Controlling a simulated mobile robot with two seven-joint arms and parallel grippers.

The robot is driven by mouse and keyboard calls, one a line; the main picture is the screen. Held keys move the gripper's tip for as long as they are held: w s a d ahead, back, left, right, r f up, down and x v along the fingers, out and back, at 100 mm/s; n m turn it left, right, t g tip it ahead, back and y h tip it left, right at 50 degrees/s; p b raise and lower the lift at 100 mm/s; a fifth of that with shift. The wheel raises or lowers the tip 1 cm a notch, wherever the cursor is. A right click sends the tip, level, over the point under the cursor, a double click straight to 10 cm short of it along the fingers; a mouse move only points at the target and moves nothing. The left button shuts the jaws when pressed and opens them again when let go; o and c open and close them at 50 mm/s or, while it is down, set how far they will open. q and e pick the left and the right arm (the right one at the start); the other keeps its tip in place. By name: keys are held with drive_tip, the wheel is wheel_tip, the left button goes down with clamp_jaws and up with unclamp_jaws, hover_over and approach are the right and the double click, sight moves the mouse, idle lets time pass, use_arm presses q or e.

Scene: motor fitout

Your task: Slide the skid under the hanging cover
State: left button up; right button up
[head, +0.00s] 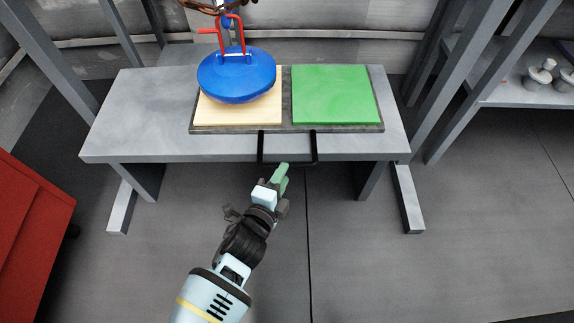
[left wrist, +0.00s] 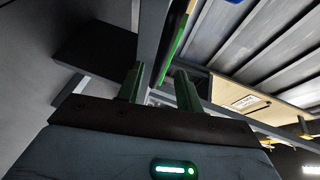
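The skid (head: 287,129) is a dark flat board on a grey bench, with a pale wooden pad (head: 215,113) on its left half and a green pad (head: 335,95) on its right. A black U-shaped handle (head: 316,150) sticks out from its front edge. The blue round cover (head: 236,78) with a red bracket hangs from a hook over the wooden pad; any gap beneath it is hard to judge. My left gripper (head: 282,170) has green fingers close to the handle's front bar. The left wrist view shows the fingers (left wrist: 160,88) apart; I see nothing held. My right gripper is out of view.
The grey bench (head: 140,115) has free surface left of the skid. Grey frame posts rise at both sides. A red cabinet (head: 30,235) stands at lower left. A shelf (head: 515,92) with metal parts (head: 540,75) is at right. The floor before the bench is clear.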

use_arm(q)
drive_tip(key=shift+p+v, duration=0.4)
drive_tip(key=shift+v, duration=1.15)
